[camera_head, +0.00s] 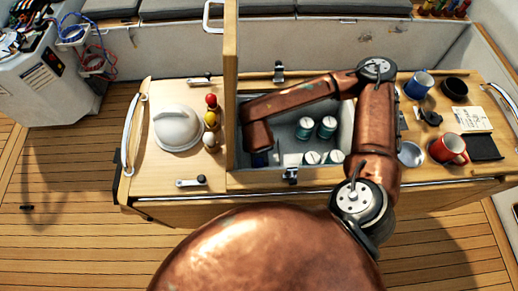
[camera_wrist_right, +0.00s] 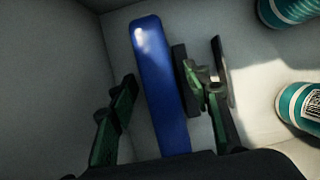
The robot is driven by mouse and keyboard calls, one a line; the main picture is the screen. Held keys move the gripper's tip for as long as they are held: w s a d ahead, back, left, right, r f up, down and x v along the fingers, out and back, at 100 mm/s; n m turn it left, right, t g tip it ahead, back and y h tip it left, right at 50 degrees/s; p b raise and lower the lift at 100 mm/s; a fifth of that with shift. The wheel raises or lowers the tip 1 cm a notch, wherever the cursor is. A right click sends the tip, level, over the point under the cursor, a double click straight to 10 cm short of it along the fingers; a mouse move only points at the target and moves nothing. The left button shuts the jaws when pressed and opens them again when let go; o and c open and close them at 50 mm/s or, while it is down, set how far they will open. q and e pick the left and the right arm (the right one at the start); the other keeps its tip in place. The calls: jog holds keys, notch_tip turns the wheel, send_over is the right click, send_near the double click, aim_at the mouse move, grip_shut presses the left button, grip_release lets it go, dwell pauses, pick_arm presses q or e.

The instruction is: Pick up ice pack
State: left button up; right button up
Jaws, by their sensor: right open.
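The blue ice pack (camera_wrist_right: 160,85) stands on edge in the white-walled compartment, near its left corner. A small blue patch (camera_head: 262,159) at the compartment's left end in the head view appears to be the ice pack. My right gripper (camera_wrist_right: 157,92) is open, with its green and black fingers on either side of the ice pack. The left finger is clearly apart from it; the right one is close, and I cannot tell whether it touches. In the head view my arm hides most of this gripper. My left gripper is out of view.
Several teal cans (camera_head: 304,128) stand in the open cool box (camera_head: 285,125), right of the ice pack. The raised wooden lid (camera_head: 230,85) borders its left side. A white dome (camera_head: 178,128) sits left, and a red mug (camera_head: 448,149) and blue mug (camera_head: 419,84) right.

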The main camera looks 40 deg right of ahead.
jog(key=shift+s+d+f, duration=0.1)
jog(key=shift+s, duration=0.05)
jog(key=shift+f+b, duration=0.15)
jog(key=shift+b, duration=0.15)
grip_shut()
dwell(0.6)
